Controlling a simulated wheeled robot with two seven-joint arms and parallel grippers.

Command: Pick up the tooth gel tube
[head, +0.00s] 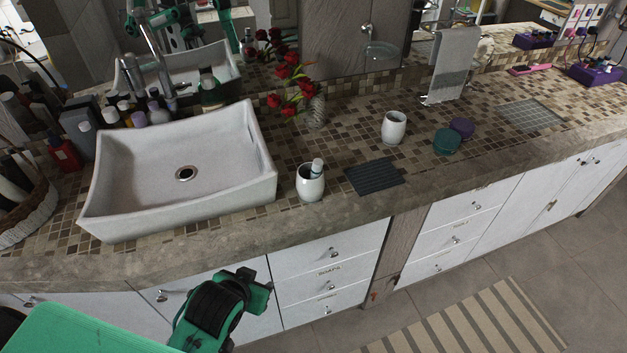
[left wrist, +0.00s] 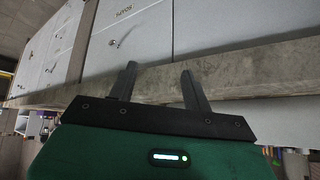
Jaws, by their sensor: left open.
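A white cup (head: 310,184) stands on the tiled counter just right of the sink. A pale tube with a grey-green end (head: 317,168) sticks up out of it, which looks like the tooth gel tube; its lower part is hidden inside the cup. My left gripper (head: 262,284) is in front of the drawers, below the counter edge and apart from the cup. In the left wrist view its two fingers (left wrist: 160,82) are spread and empty, with drawer fronts beyond. The tube does not show in that view. My right gripper is in neither view.
A white sink (head: 178,205) stands left of the cup. A dark slatted mat (head: 374,177) lies to its right, and a vase of red flowers (head: 316,111) is behind. A second white cup (head: 394,127) and two round containers (head: 447,141) stand farther right. The counter's front edge (head: 330,222) overhangs the drawers.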

